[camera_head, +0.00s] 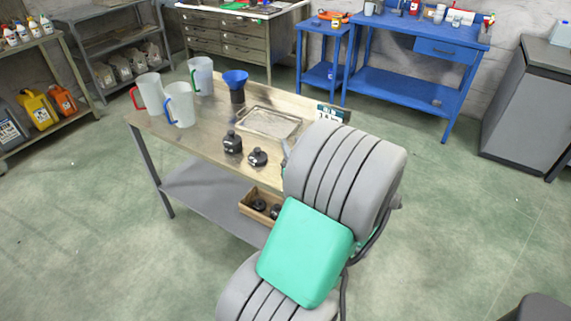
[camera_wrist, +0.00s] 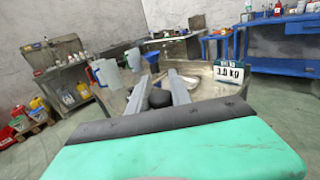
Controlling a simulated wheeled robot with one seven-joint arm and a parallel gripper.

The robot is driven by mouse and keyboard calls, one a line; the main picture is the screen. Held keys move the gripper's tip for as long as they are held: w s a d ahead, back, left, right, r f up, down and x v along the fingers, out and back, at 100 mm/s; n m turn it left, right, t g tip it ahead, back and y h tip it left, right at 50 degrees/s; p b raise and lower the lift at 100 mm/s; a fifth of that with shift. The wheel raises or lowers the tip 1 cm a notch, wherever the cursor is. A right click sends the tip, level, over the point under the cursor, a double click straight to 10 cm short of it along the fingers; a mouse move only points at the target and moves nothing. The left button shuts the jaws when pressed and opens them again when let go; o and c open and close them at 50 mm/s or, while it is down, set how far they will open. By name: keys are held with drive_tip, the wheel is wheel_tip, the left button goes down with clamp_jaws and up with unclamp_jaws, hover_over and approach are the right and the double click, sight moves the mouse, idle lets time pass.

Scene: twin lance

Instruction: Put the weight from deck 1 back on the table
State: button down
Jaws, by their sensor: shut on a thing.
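My gripper (camera_wrist: 160,78) shows in the wrist view with its two grey fingers shut on a black weight (camera_wrist: 160,98). In the head view my own grey and green arm hides the gripper and the held weight. Two other black weights, one taller (camera_head: 232,143) and one lower (camera_head: 257,158), stand on the near part of the table (camera_head: 188,140). A shallow metal tray (camera_head: 268,122) lies on the table behind them. A sign (camera_wrist: 229,72) by the table's right end reads about 3.0 kg. I cannot tell which part is deck 1.
Clear jugs with red (camera_head: 150,93), blue (camera_head: 180,104) and green (camera_head: 201,76) handles stand at the table's left, beside a blue funnel (camera_head: 236,78). A wooden crate (camera_head: 250,208) with dark weights sits on the lower shelf. Bare tabletop shows in front of the jugs.

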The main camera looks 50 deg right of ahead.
drive_tip(key=shift+s+d+r+h, duration=0.3)
drive_tip(key=shift+s+d, duration=0.15)
drive_tip(key=shift+s, duration=0.15)
drive_tip(key=shift+d+f+m+g, duration=0.1)
drive_tip(key=shift+d+m+g, duration=0.15)
drive_tip(key=shift+m+g, duration=0.05)
drive_tip(key=shift+w+d+f+b, duration=0.3)
drive_tip(key=shift+w+d+f, duration=0.95)
drive_tip(key=shift+w+f, duration=0.8)
drive_tip(key=shift+w+d+f+b, duration=0.25)
drive_tip(key=shift+w+d+f, duration=1.05)
drive_tip(key=shift+w+f, duration=0.7)
drive_tip(key=shift+w+d+f+b, duration=0.3)
drive_tip(key=shift+w+d+f, duration=1.15)
drive_tip(key=shift+f, duration=0.95)
drive_tip(key=shift+w+a, duration=0.2)
drive_tip(key=shift+f, duration=0.15)
drive_tip(key=c, duration=1.2)
unclamp_jaws()
drive_tip(key=shift+a+f, duration=0.1)
drive_tip(key=shift+f, duration=0.05)
drive_tip(key=shift+o, duration=0.2)
